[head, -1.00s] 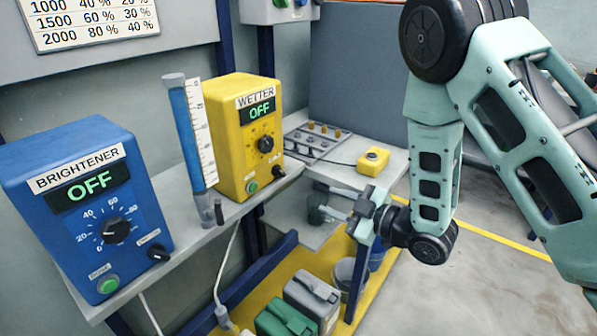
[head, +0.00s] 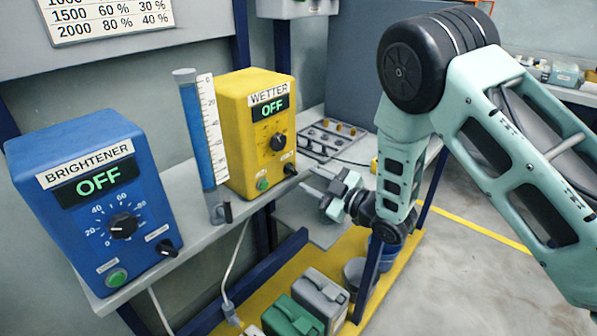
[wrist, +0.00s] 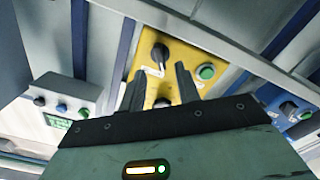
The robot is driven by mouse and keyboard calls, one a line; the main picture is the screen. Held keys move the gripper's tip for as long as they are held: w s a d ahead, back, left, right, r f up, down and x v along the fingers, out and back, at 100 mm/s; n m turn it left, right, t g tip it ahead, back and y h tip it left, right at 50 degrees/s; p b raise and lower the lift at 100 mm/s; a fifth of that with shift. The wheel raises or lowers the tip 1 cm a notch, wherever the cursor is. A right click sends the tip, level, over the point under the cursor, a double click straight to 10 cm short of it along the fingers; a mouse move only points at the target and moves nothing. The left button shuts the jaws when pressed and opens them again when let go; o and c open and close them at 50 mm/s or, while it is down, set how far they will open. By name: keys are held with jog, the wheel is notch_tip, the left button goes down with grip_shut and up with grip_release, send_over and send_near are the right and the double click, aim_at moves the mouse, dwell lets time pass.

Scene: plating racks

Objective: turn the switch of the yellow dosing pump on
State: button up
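The yellow dosing pump (head: 232,132), labelled WETTER, stands on the shelf with its display reading OFF. Its black switch (head: 290,169) is at the lower right of its front, below the black dial (head: 278,142) and right of a green button (head: 263,184). My gripper (head: 309,179) is just right of and in front of the switch, apparently not touching it. In the wrist view, upside down, the fingers (wrist: 160,72) are apart and empty. The switch (wrist: 160,54) shows beyond their tips, and the dial (wrist: 162,103) shows between them, partly hidden.
The blue BRIGHTENER pump (head: 85,185), also reading OFF, stands left. A measuring tube (head: 202,130) stands between the pumps. A tray of small parts (head: 330,140) lies behind my gripper. Green (head: 293,317) and grey (head: 320,297) canisters stand below on a yellow base.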

aim_at(295, 171)
jog(key=shift+x, duration=2.6)
grip_shut()
